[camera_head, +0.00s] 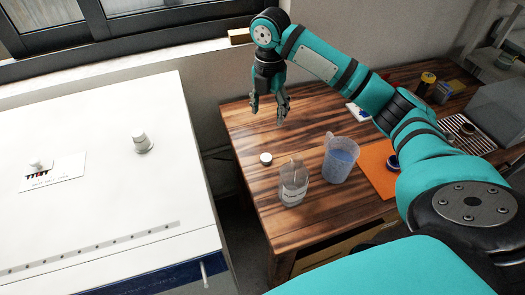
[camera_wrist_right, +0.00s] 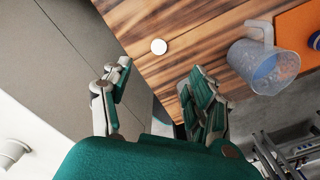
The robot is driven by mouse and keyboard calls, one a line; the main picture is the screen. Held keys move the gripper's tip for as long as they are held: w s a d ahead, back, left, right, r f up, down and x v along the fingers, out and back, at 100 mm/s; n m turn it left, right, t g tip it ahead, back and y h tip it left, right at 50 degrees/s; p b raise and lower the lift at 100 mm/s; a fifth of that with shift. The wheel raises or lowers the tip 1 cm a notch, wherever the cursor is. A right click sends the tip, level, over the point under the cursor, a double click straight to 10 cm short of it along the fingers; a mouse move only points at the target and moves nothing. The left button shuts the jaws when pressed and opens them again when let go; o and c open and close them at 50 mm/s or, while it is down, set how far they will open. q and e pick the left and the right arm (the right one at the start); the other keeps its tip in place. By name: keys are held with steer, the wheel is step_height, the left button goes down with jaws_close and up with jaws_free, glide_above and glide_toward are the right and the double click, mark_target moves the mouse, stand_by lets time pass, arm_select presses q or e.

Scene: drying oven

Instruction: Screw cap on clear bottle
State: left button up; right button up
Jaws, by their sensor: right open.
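The clear bottle (camera_head: 293,186) stands upright near the front left part of the wooden table, with a white label and no cap on it. A small white cap (camera_head: 266,158) lies on the table behind and left of the bottle. It also shows as a white disc in the right wrist view (camera_wrist_right: 159,46). My right gripper (camera_head: 269,112) points down above the table's back left part, behind the cap and higher than it. Its fingers are apart and empty, as the right wrist view (camera_wrist_right: 153,84) also shows. The bottle cannot be made out in the wrist view. My left gripper is out of view.
An orange mat (camera_head: 377,170) lies further right. A white oven (camera_head: 110,190) stands left, beyond a gap from the table (camera_head: 245,135). The table around the cap is clear.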

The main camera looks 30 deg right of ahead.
glide_above(267, 156)
step_height(267, 156, down, 11)
steer(key=shift+s+d+f, duration=0.1)
steer(key=shift+f, duration=0.3)
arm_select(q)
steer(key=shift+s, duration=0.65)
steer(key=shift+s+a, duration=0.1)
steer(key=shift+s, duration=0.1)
arm_select(e)
step_height(267, 156, down, 5)
steer(key=shift+f, duration=0.15)
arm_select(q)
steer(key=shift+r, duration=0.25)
